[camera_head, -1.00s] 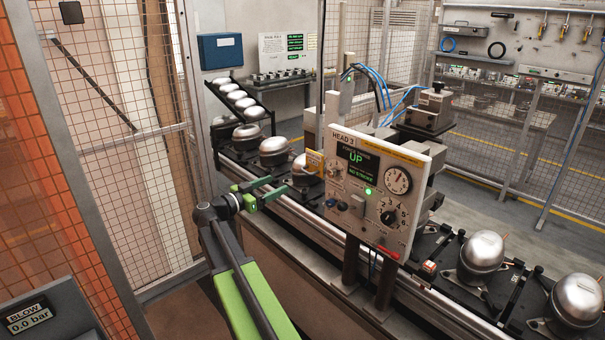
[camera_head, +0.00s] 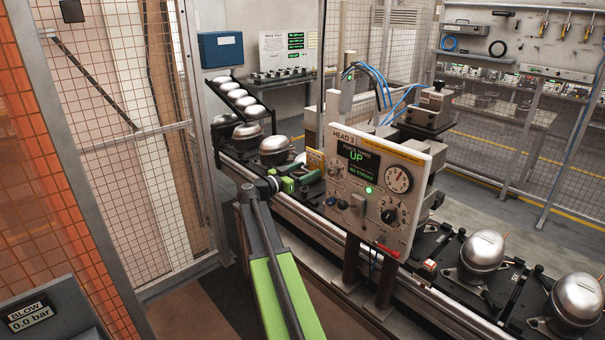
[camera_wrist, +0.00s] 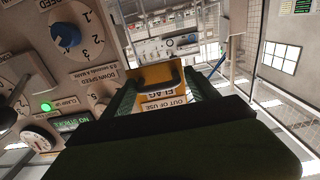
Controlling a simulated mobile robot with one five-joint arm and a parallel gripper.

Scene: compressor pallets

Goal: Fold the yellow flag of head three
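The yellow flag (camera_head: 315,160) stands at the left edge of the head three panel (camera_head: 378,190), its plate upright. In the wrist view the yellow flag (camera_wrist: 155,76) lies ahead, with a dark handle-like bar across it and an "OUT OF USE" label below. My gripper (camera_head: 306,180) is just below and left of the flag. In the wrist view my gripper (camera_wrist: 165,92) has its two green fingers apart, one on each side of the flag. I cannot tell whether either finger touches it. The panel's display reads "UP".
The panel's knobs and gauge sit close to the left of my fingers in the wrist view. Compressors (camera_head: 275,145) stand on pallets along the conveyor rail (camera_head: 325,228), on both sides of the panel. A mesh fence (camera_head: 125,90) stands at left.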

